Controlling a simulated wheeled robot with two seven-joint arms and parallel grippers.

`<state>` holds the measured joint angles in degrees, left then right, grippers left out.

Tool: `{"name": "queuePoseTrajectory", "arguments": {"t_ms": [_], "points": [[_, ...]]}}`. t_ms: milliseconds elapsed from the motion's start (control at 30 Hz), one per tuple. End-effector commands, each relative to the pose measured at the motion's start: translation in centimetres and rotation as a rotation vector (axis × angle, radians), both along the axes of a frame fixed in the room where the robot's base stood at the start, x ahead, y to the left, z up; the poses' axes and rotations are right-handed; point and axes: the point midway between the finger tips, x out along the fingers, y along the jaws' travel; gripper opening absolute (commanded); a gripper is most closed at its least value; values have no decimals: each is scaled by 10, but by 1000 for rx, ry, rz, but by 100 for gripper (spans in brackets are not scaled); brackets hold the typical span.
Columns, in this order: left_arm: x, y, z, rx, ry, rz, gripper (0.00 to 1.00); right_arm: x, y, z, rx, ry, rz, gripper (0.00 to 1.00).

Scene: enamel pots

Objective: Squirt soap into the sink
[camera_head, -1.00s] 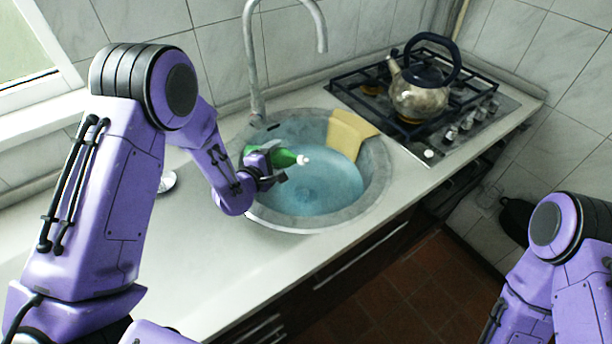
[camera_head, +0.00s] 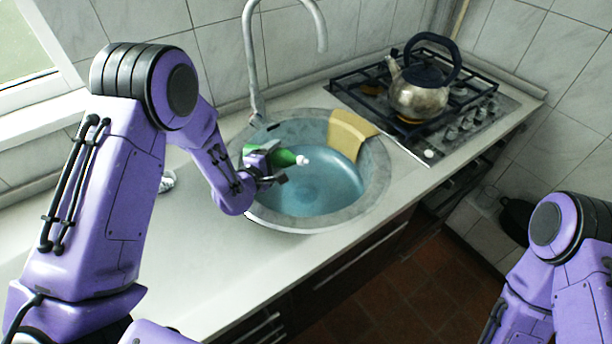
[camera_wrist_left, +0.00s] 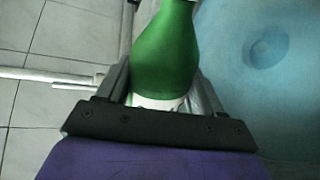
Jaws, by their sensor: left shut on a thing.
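A green soap bottle (camera_head: 284,158) with a white tip lies tilted nearly level over the round sink (camera_head: 372,185), its tip pointing right. My left gripper (camera_head: 272,170) is shut on the bottle and holds it above the left part of the basin. In the left wrist view the bottle (camera_wrist_left: 165,50) stands between the two fingers, with the blue basin (camera_wrist_left: 265,75) to its right. The bottle's far end is partly hidden by the gripper in the head view. My right arm shows at the lower right, but its gripper is out of view.
A yellow cloth (camera_head: 350,133) hangs over the sink's back right rim. A tall faucet (camera_head: 252,70) stands behind the sink. A kettle (camera_head: 418,98) sits on the gas stove (camera_head: 475,108) to the right. The counter (camera_head: 235,255) in front is clear.

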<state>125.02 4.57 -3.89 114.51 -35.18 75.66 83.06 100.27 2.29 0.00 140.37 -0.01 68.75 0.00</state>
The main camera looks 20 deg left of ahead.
Motion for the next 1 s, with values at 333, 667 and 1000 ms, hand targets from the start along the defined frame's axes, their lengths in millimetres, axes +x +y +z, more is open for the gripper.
{"name": "queuePoseTrajectory", "arguments": {"t_ms": [333, 667, 1000], "points": [[0, 1, 0, 17, -2, 1, 25, 0, 0, 0, 0, 0, 0, 43], [0, 0, 0, 34, -2, -1, 25, 0, 0, 0, 0, 0, 0, 43], [0, 1, 1, 50, -4, 1, 25, 0, 0, 1, 0, 0, 0, 43]]}}
